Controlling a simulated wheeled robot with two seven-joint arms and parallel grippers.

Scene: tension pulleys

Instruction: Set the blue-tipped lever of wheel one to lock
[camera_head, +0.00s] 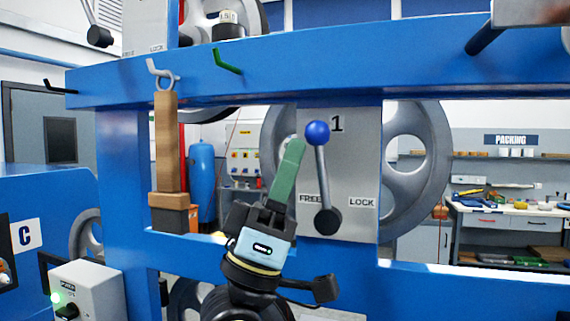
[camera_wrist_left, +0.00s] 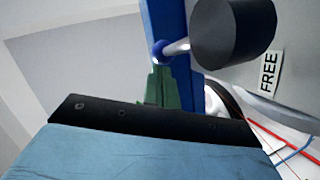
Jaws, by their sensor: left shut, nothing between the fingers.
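The lever of wheel one has a blue ball tip (camera_head: 317,132), a grey rod and a black hub (camera_head: 328,221). It stands nearly upright on the grey plate (camera_head: 356,165) marked 1, leaning slightly left. The FREE label (camera_head: 311,199) is left of the hub, the LOCK label (camera_head: 362,202) right. My left gripper (camera_head: 294,143) has green fingers, shut and empty, just left of the ball. In the left wrist view the fingertips (camera_wrist_left: 159,72) are close by the ball (camera_wrist_left: 163,50); I cannot tell whether they touch. My right gripper is not in view.
The spoked grey wheel (camera_head: 416,165) is behind the plate. A blue beam (camera_head: 300,70) runs above, with a green hook (camera_head: 227,62). A brown hanging block (camera_head: 167,145) is to the left. A grey switch box (camera_head: 88,290) stands lower left.

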